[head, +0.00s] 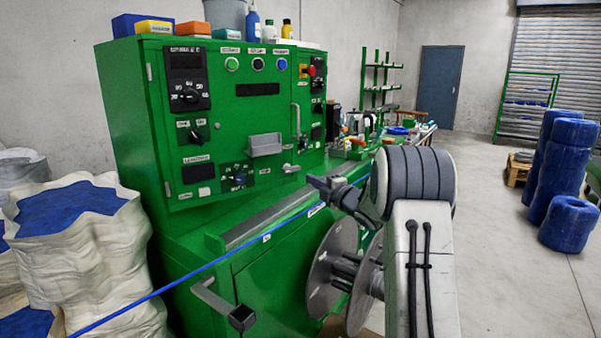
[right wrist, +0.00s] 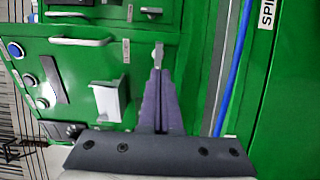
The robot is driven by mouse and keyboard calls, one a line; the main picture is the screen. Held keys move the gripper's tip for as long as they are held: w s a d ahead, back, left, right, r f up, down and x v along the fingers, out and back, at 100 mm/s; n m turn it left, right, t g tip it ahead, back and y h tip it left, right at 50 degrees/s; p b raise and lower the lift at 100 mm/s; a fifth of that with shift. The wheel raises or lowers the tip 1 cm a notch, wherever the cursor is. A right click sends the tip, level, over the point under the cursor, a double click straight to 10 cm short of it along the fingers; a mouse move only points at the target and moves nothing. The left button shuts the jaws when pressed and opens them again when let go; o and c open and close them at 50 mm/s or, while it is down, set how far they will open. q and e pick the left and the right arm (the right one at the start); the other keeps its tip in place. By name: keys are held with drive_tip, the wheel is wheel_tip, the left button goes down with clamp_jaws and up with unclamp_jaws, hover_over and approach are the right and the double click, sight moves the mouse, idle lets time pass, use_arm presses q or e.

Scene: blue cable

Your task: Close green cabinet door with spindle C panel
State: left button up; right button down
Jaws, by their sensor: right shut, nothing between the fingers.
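The green cabinet (head: 235,110) has an upper front panel with dials, coloured buttons and a grey holder (head: 265,145). A label sits at the panel's top left, too small to read surely. I cannot tell whether the door stands slightly ajar. A vertical handle (head: 297,120) is near its right side. My right gripper (head: 313,182) is shut and empty, just in front of the panel's lower right. In the right wrist view its closed fingers (right wrist: 158,75) point at a small metal latch (right wrist: 158,54); contact is unclear. My left gripper is not in view.
A blue cable (head: 200,268) runs diagonally below the panel and past my right gripper. Grey reels (head: 332,265) stand beneath my right arm. White sacks (head: 85,245) are at left.

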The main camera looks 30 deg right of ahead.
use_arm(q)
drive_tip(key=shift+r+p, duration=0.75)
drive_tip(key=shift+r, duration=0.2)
use_arm(e)
drive_tip(key=w, duration=0.6)
drive_tip(key=shift+w+a, duration=0.35)
drive_tip(key=shift+a, duration=0.05)
